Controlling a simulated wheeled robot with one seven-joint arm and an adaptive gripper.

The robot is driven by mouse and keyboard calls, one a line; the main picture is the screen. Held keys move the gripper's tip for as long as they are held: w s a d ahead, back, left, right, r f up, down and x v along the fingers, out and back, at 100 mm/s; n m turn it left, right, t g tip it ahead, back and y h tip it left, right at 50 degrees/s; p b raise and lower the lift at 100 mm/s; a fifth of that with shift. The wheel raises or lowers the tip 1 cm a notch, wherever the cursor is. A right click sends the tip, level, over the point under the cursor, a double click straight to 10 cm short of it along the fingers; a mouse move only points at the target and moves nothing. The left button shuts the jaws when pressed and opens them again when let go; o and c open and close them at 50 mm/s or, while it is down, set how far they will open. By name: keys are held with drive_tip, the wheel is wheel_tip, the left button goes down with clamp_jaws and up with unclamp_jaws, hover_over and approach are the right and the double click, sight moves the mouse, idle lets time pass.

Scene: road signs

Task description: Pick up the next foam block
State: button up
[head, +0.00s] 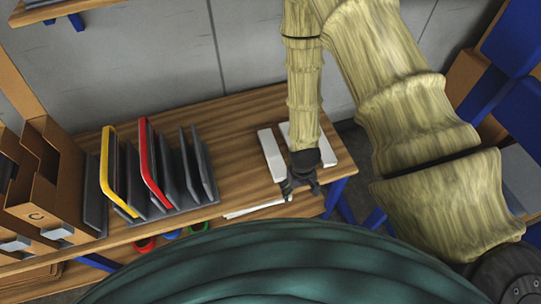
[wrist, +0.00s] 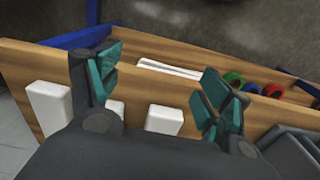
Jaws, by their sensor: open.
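White foam blocks lie on the wooden bench. In the head view, one long block (head: 270,152) lies left of my forearm, and another (head: 327,151) shows to its right, partly hidden by the arm. The wrist view shows three white blocks: one at left (wrist: 48,106), one partly hidden behind a finger (wrist: 116,112), and one between the fingers in the picture (wrist: 164,120). My gripper (head: 302,190) is near the bench's front edge, pointing down. In the wrist view its teal-padded fingers (wrist: 160,82) are spread and empty. I cannot tell its exact height above the bench.
A rack holds a yellow-edged sign (head: 118,178), a red-edged sign (head: 152,165) and several dark plates, left of the blocks. Brown boxes (head: 45,165) stand at far left. White sheets (head: 255,208) and coloured rings (head: 171,234) are below the bench top. Bare wood separates rack and blocks.

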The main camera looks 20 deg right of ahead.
drive_tip(key=b, duration=0.3)
approach(273, 152)
drive_tip(key=s+f, duration=0.2)
drive_tip(key=s, duration=0.2)
drive_tip(key=shift+s+d+f, duration=0.2)
drive_tip(key=shift+d+f, duration=0.1)
drive_tip(key=shift+f, duration=0.1)
drive_tip(key=w+a+r, duration=0.1)
drive_tip(key=w+r, duration=0.3)
drive_tip(key=shift+w+d+f+p, duration=0.15)
drive_tip(key=shift+f+p, duration=0.4)
drive_tip(key=shift+f, duration=2.1)
drive_tip(key=shift+w+d+f+p, duration=0.1)
drive_tip(key=shift+f+p, duration=0.45)
drive_tip(key=shift+f, duration=2.15)
drive_tip(key=shift+c, duration=0.2)
drive_tip(key=c, duration=0.8)
